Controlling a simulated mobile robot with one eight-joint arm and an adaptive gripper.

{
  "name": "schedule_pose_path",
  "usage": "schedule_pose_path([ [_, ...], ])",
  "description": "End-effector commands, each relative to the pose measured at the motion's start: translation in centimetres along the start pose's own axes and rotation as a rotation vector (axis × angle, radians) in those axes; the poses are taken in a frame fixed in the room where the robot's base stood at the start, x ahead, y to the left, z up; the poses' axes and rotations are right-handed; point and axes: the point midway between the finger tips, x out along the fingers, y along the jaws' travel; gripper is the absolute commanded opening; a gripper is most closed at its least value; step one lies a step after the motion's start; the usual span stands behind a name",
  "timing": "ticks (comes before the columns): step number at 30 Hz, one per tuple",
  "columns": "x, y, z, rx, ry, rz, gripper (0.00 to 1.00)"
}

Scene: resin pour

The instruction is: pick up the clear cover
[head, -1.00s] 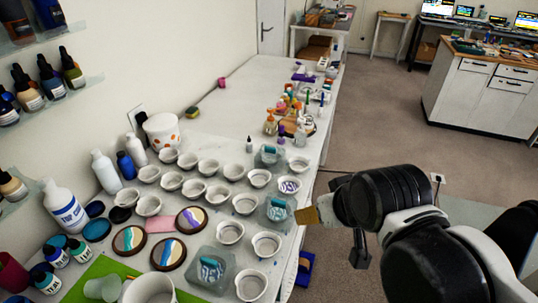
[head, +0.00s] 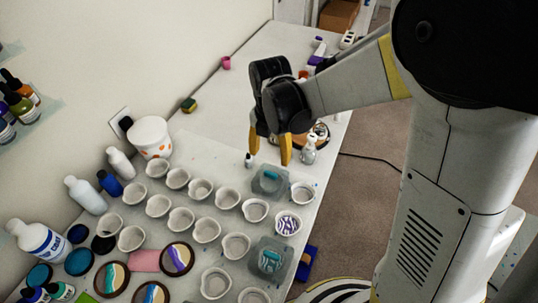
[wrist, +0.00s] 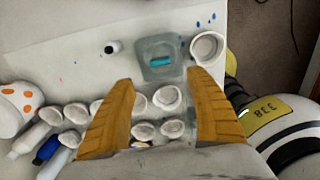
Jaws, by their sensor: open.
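A clear, greyish see-through cover (head: 270,192) stands on the table with a teal piece showing at it. In the wrist view this clear cover (wrist: 145,70) lies ahead, between and beyond the fingertips. A second similar clear cover (head: 256,270) with a teal piece stands nearer in the head view. My gripper (head: 270,150) is open and empty, its yellow fingers pointing down above the far side of the first cover. In the wrist view my gripper (wrist: 163,82) has its fingers spread wide, apart from the cover.
Several white cups (head: 235,246) stand in rows left of and in front of the covers. One cup (head: 302,194) is close on the cover's right. A small dark-capped bottle (head: 248,161) stands just left, and a silver-white bottle (head: 308,152) behind right.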

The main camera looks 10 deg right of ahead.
Motion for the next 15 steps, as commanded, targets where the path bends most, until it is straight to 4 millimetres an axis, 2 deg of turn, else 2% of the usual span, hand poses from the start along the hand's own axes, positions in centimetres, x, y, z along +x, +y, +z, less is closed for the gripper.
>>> schedule_pose_path([
  [1,1.2,0.0,0.0,-0.001,0.0,0.0,0.65],
  [6,3.9,0.0,0.1,0.002,-0.001,0.001,0.65],
  [15,6.2,0.0,0.3,0.004,-0.001,0.001,0.65],
])
